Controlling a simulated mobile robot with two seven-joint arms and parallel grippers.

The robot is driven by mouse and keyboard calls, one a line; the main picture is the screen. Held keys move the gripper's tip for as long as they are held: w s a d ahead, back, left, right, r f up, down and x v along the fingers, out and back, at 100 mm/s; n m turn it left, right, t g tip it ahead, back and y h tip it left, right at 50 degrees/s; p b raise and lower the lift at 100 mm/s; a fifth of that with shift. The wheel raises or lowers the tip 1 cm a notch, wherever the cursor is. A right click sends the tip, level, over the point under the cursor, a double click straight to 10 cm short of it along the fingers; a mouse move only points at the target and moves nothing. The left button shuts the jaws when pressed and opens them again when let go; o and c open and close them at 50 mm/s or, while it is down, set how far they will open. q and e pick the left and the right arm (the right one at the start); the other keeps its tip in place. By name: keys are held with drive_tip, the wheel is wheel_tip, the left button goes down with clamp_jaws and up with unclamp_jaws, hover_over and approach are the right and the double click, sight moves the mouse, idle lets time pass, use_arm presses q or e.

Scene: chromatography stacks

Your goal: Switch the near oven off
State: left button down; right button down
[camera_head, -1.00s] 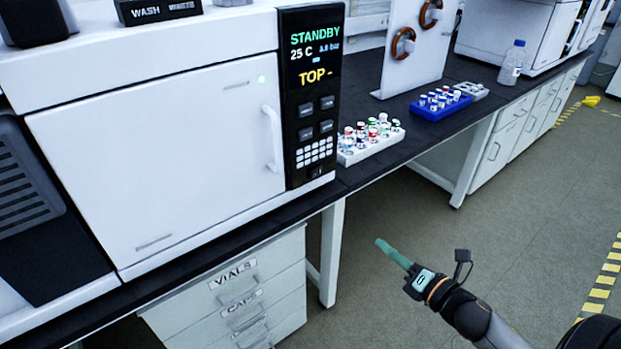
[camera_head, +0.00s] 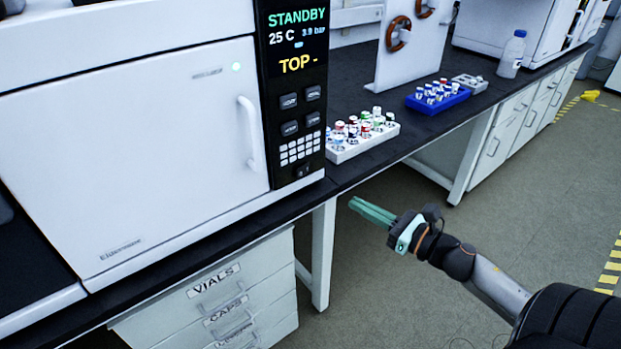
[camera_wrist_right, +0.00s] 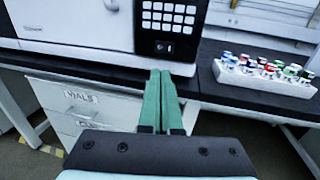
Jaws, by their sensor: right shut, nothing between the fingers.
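The near oven (camera_head: 130,150) is a large white unit with a closed door and a vertical handle. Its black control panel (camera_head: 292,95) reads STANDBY, 25 C, 3.9 bar and TOP -. Below the panel's white keypad is a small black switch (camera_head: 303,171); the switch also shows in the right wrist view (camera_wrist_right: 164,47). My right gripper (camera_head: 354,203) has green fingers and is shut and empty. It is in front of the bench edge, to the right of and lower than the panel, touching nothing. In the right wrist view its fingertips (camera_wrist_right: 160,73) point toward the oven's lower edge, below the switch. My left gripper is not in view.
A white rack of capped vials (camera_head: 362,142) stands on the black bench just right of the oven. A blue vial rack (camera_head: 437,103) and a bottle (camera_head: 512,55) are farther back. Drawers (camera_head: 220,310) are under the bench. The floor at the right is open.

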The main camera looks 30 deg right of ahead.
sight(301, 173)
drive_tip(key=shift+w, duration=0.15)
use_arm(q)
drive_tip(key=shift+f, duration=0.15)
use_arm(e)
drive_tip(key=x, duration=1.3)
drive_tip(key=shift+w, duration=0.4)
